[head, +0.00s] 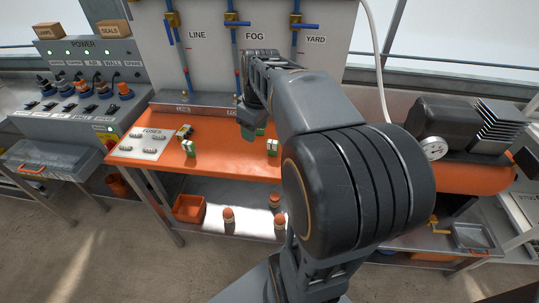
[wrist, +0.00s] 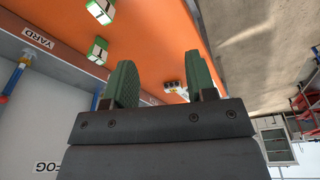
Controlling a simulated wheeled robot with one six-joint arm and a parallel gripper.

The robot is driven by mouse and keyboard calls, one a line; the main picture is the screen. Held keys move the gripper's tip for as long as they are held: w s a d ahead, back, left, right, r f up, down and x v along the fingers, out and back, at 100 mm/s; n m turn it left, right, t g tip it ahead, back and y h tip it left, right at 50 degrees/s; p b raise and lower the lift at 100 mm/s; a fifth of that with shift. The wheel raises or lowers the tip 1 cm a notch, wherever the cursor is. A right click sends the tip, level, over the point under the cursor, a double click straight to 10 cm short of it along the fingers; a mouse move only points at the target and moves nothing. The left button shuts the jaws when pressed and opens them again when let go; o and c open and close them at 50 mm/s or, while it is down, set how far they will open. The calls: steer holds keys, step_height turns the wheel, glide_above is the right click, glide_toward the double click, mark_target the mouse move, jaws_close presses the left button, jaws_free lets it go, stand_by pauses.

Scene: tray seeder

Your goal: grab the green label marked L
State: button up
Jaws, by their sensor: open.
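My gripper (head: 248,134) is open and empty above the orange bench top; its two green fingers also show in the wrist view (wrist: 160,62). A small green block with a white face (head: 272,147) stands right of the gripper; it appears at the top of the wrist view (wrist: 100,11), with a dark mark on its face. Another green block (head: 260,131) stands behind it, also in the wrist view (wrist: 97,50). A third green and white block (head: 188,147) stands left of the gripper. I cannot surely read which one bears the L.
A fuse board (head: 146,142) and a small yellow and black item (head: 184,131) lie at the left of the bench. Pipes with blue valve handles (head: 237,24) rise along the back panel. A black motor with a gauge (head: 432,149) stands at the right.

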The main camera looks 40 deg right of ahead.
mark_target(273, 142)
steer(key=w+d+f+n+b, duration=0.2)
steer(key=d+n, duration=0.1)
steer(key=d, duration=0.6)
steer(key=shift+y, duration=0.4)
steer(key=f, duration=0.4)
steer(key=w+f, duration=0.1)
steer(key=f, duration=0.1)
steer(key=shift+a+f+b, duration=0.2)
steer(key=shift+f+b, duration=0.15)
steer(key=shift+b, duration=0.05)
steer(key=shift+w+a+f, duration=0.1)
steer(key=shift+w+f, duration=0.05)
steer(key=shift+f, duration=1.45)
steer(key=shift+w+f, duration=0.15)
steer(key=shift+f, duration=1.4)
steer(key=shift+c, duration=0.3)
jaws_close()
